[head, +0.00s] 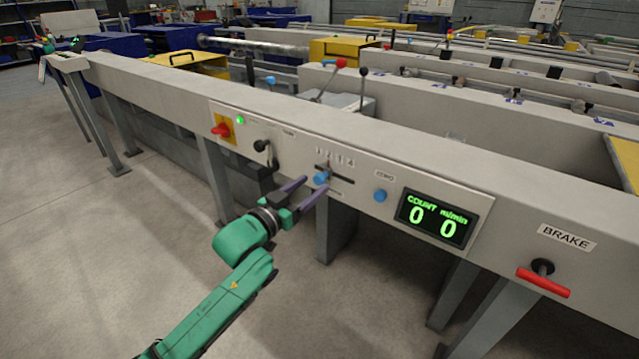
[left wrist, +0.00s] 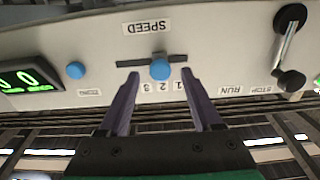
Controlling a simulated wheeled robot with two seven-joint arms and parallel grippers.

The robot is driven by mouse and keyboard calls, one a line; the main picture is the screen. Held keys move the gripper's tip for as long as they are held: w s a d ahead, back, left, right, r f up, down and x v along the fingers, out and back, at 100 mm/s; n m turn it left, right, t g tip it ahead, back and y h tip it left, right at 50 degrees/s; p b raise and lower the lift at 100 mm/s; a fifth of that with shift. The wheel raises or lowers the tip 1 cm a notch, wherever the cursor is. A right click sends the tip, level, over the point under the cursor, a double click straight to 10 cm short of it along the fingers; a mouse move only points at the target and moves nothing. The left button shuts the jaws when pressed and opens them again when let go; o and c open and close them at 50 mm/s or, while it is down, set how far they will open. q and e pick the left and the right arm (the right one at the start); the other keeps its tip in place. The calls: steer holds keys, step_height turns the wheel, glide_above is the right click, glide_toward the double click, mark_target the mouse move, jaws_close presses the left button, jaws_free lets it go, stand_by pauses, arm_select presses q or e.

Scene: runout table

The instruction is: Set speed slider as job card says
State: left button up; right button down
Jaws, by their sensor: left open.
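The speed slider's blue knob (head: 321,178) sits in a dark horizontal slot on the panel, below the numbers 1 to 4 in the head view. In the left wrist view, which shows the panel upside down, the knob (left wrist: 160,68) is nearest the 2. The 4 is not readable there. My left gripper (head: 314,186) is open at the panel, one purple finger on either side of the knob, with gaps to both sides in the wrist view. The SPEED label (left wrist: 147,27) is readable in the wrist view. No job card is legible. My right gripper is out of view.
The black STOP/RUN lever (head: 262,147) and red switch (head: 221,130) are left of the slider. The blue ZERO button (head: 380,196) and display (head: 432,218), reading 0 and 0, are right. The red brake handle (head: 543,282) is farther right. Open floor lies in front.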

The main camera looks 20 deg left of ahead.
mark_target(316, 181)
arm_select(q)
steer(key=x, duration=0.4)
jaws_close()
stand_by(1.3)
steer(key=shift+a, duration=0.15)
